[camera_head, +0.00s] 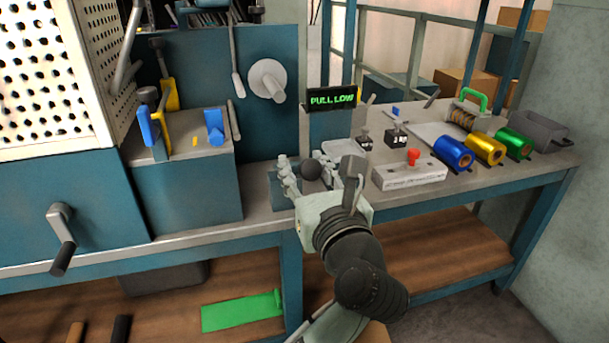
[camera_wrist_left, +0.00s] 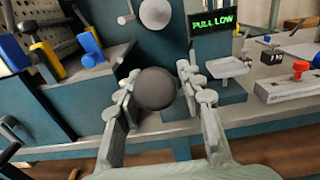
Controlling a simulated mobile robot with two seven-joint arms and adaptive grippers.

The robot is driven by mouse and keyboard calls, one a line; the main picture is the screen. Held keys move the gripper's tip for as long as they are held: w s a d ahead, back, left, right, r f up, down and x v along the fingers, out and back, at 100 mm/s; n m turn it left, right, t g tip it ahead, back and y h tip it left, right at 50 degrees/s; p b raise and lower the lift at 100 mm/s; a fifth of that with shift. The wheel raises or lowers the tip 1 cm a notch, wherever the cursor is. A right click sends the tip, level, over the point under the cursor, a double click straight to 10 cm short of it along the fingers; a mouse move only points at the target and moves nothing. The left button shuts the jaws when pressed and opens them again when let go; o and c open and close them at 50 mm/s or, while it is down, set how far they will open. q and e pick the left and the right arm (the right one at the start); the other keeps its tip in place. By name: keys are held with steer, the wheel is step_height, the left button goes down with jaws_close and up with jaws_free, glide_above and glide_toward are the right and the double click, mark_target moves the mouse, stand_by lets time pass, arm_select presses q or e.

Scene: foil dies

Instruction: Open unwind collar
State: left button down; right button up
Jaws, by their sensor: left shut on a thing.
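My left gripper (camera_head: 310,171) is shut on a dark round knob (camera_head: 312,168) at the front of the workbench. In the left wrist view the dark knob (camera_wrist_left: 156,90) sits between the two pale jointed fingers of the left gripper (camera_wrist_left: 158,82). What the knob is attached to is hidden. A pale round disc with a stub shaft (camera_head: 268,80) stands out from the blue panel above; it may be the unwind collar, but I cannot tell. Its lower part shows in the left wrist view (camera_wrist_left: 155,12). A small display (camera_head: 331,99) reads "PULL LOW" in green. My right gripper is not in view.
Blue (camera_head: 453,153), gold (camera_head: 485,148) and green (camera_head: 515,143) foil rolls lie at the bench's right. A pale block with a red knob (camera_head: 410,173) stands right of the gripper. A crank handle (camera_head: 62,240) projects at the left. Blue and yellow clamps stand on the left box.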

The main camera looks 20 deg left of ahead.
arm_select(q)
steer(key=shift+r, duration=0.1)
steer(key=c, duration=1.2)
jaws_free()
steer(key=shift+f, duration=0.2)
